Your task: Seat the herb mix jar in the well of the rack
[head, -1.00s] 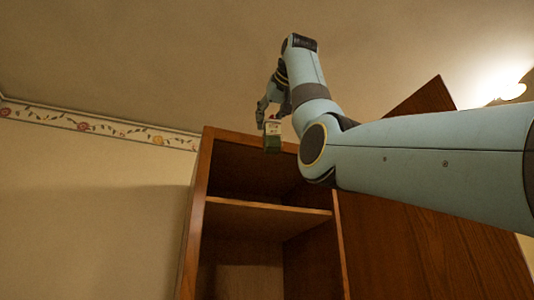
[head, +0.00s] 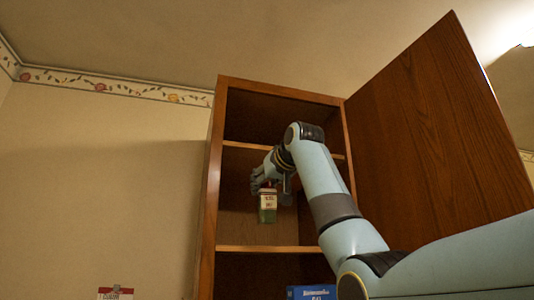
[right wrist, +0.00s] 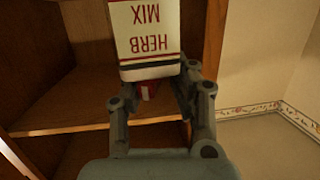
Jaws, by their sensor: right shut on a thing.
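The herb mix jar (head: 267,207) has a white label and a green lower part, with a little red at its top. My right gripper (head: 268,188) is shut on the upper part of the jar and holds it upright in front of the open cabinet's middle opening. In the right wrist view, the jar's label (right wrist: 147,32) reads HERB MIX upside down, between the fingers of the right gripper (right wrist: 157,82). The rack and its well are not in view. My left gripper is not in view.
A wooden cabinet (head: 212,180) stands open, with its door (head: 420,110) swung out to the right. A blue box (head: 311,292) is low in the cabinet. A red and white item (head: 115,293) shows at the bottom left.

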